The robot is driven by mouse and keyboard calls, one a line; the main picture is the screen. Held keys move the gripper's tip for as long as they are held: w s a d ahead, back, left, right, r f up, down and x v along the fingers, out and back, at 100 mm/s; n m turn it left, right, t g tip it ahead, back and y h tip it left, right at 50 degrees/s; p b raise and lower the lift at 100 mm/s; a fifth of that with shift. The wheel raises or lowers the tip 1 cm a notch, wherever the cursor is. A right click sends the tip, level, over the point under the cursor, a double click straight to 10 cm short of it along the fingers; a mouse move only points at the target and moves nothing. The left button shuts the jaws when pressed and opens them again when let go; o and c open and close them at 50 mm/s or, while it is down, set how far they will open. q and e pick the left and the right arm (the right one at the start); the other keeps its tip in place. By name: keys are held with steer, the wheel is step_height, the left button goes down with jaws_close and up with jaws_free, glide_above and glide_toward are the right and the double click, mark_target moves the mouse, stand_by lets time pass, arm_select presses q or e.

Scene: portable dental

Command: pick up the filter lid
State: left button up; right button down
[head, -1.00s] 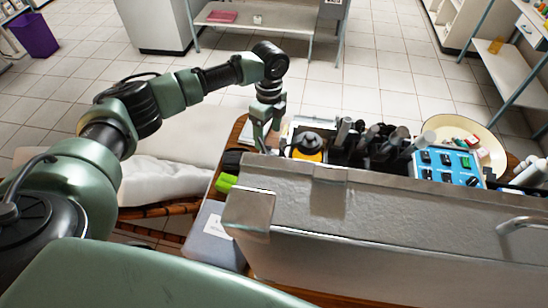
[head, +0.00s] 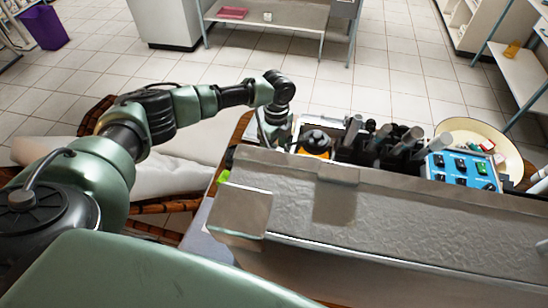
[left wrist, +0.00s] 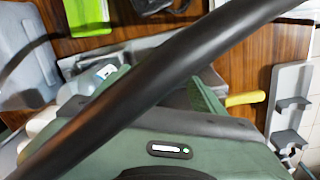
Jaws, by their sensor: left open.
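A round black lid with a knob on top (head: 315,138), which looks like the filter lid, sits on an orange-yellow body inside the open metal case (head: 400,210). The case wall hides its lower part. My left gripper (head: 271,140) is open, just left of the lid at the case's left end. It is apart from the lid, and its fingertips are partly hidden. The left wrist view is largely blocked by a dark tube and a green housing. The lid cannot be made out there. My right gripper is in neither view.
Dark instruments (head: 385,140) crowd the case right of the lid, beside a blue control panel (head: 462,170). A round cream tray (head: 510,150) stands behind it.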

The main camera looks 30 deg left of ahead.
arm_select(q)
steer(key=shift+f, duration=0.95)
steer(key=shift+c, duration=0.2)
steer(key=c, duration=1.1)
steer(key=shift+o, duration=0.2)
steer(key=shift+r, duration=0.15)
step_height(320, 180, up, 20)
steer(key=b, duration=0.2)
